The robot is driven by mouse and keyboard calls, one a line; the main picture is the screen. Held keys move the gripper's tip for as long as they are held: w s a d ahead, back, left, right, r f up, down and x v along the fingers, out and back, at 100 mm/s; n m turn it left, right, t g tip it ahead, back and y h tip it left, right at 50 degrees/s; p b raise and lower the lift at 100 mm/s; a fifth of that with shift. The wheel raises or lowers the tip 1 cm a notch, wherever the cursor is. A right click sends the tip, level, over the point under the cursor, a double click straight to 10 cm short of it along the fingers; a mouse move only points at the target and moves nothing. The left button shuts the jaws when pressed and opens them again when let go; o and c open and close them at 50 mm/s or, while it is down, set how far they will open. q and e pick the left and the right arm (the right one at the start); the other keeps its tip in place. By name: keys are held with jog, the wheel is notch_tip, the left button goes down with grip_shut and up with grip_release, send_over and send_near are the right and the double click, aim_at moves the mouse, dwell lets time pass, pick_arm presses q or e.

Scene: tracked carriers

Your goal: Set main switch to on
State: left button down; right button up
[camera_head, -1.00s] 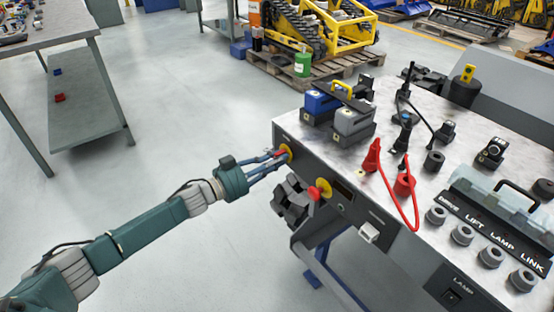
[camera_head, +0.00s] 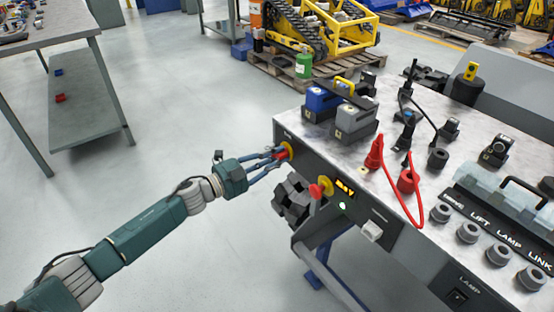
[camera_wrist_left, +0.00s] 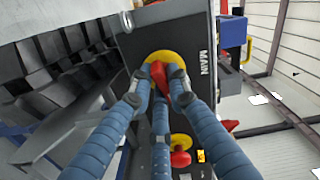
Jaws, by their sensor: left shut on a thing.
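The main switch is a red knob (camera_wrist_left: 160,75) on a round yellow plate (camera_wrist_left: 172,58), beside the label MAIN in the left wrist view. In the head view the red knob (camera_head: 281,154) sits on the front panel of the bench (camera_head: 330,175). My left gripper (camera_head: 277,158) is shut on the red knob; its blue fingers (camera_wrist_left: 158,95) close around it. A small display (camera_head: 345,190) on the panel is lit orange and a small green light (camera_head: 342,206) glows below it. My right gripper is not in view.
A second red knob (camera_head: 316,190) on a yellow plate sits right of the switch. A dark block-like part (camera_head: 292,200) hangs below the panel edge. Red and black cables and connectors stand on the bench top. The floor at left is open.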

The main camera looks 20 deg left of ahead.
pick_arm(q)
jog(key=shift+f+m+b, duration=0.1)
jog(key=shift+m+b, duration=0.45)
jog(key=shift+m, duration=1.25)
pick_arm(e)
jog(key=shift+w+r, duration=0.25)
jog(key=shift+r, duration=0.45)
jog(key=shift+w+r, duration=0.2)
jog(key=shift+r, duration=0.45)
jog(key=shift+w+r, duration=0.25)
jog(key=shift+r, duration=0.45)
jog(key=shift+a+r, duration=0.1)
pick_arm(q)
jog(key=c, duration=1.7)
grip_release()
jog(key=shift+o, duration=0.2)
jog(key=shift+a, duration=0.1)
jog(key=shift+s+a, duration=0.15)
jog(key=shift+s, duration=0.05)
jog(key=v, duration=1.1)
jog(key=shift+s, duration=0.2)
jog(key=shift+a, duration=0.15)
